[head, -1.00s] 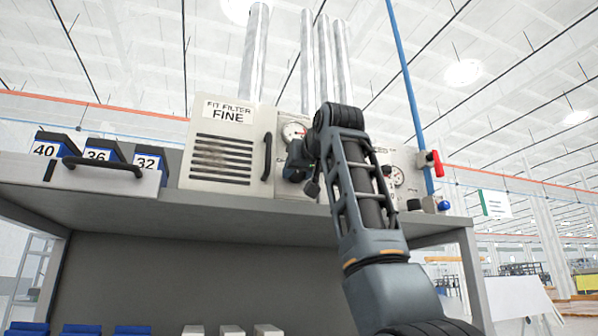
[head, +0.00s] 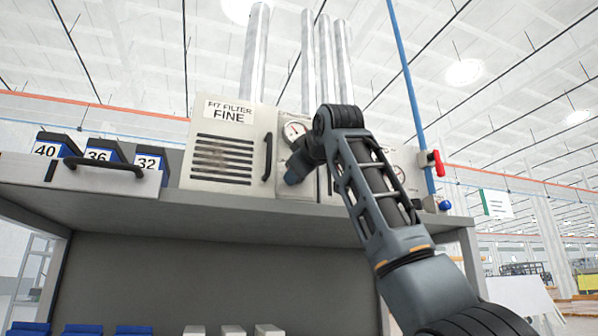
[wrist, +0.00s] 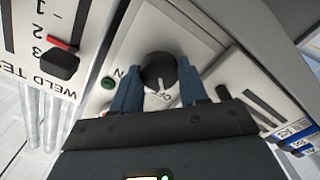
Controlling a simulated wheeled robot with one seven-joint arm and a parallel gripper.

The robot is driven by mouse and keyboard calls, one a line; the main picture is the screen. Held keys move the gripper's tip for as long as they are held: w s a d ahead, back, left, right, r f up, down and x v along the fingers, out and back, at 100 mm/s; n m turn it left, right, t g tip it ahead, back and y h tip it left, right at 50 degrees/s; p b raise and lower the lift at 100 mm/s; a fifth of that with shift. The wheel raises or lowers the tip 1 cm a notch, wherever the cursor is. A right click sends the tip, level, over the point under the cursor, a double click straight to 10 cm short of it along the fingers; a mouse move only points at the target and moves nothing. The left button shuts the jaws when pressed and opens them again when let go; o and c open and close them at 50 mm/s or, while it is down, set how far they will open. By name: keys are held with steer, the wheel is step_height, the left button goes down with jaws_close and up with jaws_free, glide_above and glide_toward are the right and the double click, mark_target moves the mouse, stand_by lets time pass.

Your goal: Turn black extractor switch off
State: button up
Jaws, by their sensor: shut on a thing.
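The black extractor switch (wrist: 157,70) is a round knob on a pale panel (wrist: 141,31) in the wrist view. ON and OFF are printed beside it, and its white mark points towards OFF. My gripper (wrist: 160,80) has its two blue-grey fingers on either side of the knob and is shut on it. In the head view my gripper (head: 293,174) is at the front of the panel below a round gauge (head: 295,130). The switch is hidden there behind my wrist.
A green button (wrist: 108,83) is close beside the fingers. A selector with a red pointer (wrist: 62,58) is farther left. In the head view the filter box (head: 222,150) and its black handle (head: 267,157) stand left of my gripper. A red valve lever (head: 437,163) is at right.

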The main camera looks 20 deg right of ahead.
stand_by(0.5)
steer(key=o, duration=1.1)
steer(key=shift+c, duration=0.2)
steer(key=s+b, duration=0.3)
steer(key=s, duration=0.4)
steer(key=shift+s, duration=0.4)
